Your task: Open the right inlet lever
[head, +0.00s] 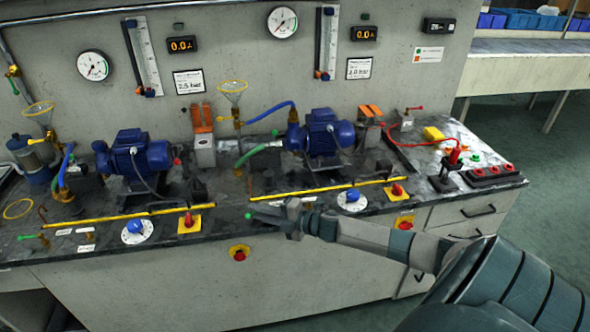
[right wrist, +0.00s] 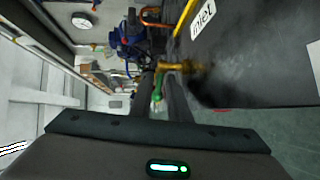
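The right inlet lever shows in the head view as a small green tip (head: 248,216) at the front edge of the bench, pointing left. My right gripper (head: 272,214) is just right of it and hides the valve body. In the right wrist view, the green lever handle (right wrist: 157,94) hangs from a brass valve (right wrist: 180,66), close to an "inlet" label (right wrist: 202,18). My right gripper's dark fingers (right wrist: 161,106) stand apart, with the green handle in line with the gap between them. I see no grip on it. My left gripper is not in view.
A yellow strip (head: 330,188) runs behind the gripper. A white dial with blue knob (head: 352,200) and a red switch on a yellow plate (head: 397,191) are to its right. A blue pump (head: 320,135) stands behind. The left inlet's green lever (head: 28,237) is at far left.

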